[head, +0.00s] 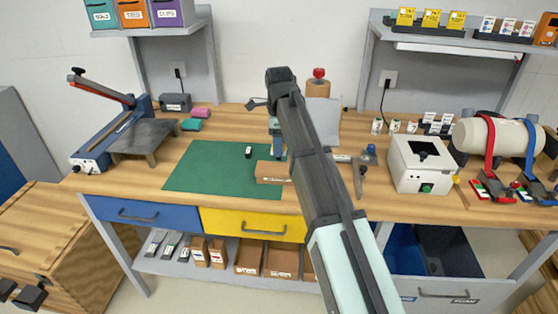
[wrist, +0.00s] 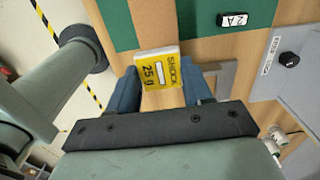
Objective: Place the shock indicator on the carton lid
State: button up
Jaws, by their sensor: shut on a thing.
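The shock indicator (wrist: 158,68) is a small yellow and white block marked "SHOCK 25 g". In the wrist view my gripper (wrist: 160,84) is shut on it, with one blue finger on each side. In the head view my gripper (head: 277,150) is over the green mat's right part, just above and behind the brown carton (head: 270,172). The carton's lid (wrist: 170,22) shows as a brown strip beyond the indicator in the wrist view. The indicator looks apart from the lid, but the gap is hard to judge. My arm hides part of the carton in the head view.
The green mat (head: 205,172) is mostly clear, with a small black and white tag (head: 248,152) left of the carton. A grey square tool (head: 360,172) and a white box machine (head: 420,164) stand to the right. A blue sealer (head: 110,140) stands at the left.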

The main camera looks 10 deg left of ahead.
aim_at(279, 167)
jog(key=shift+f, duration=3)
jog(key=shift+f, duration=0.1)
jog(key=o, duration=1)
notch_tip(279, 167, up, 12)
jog(key=shift+r, duration=0.1)
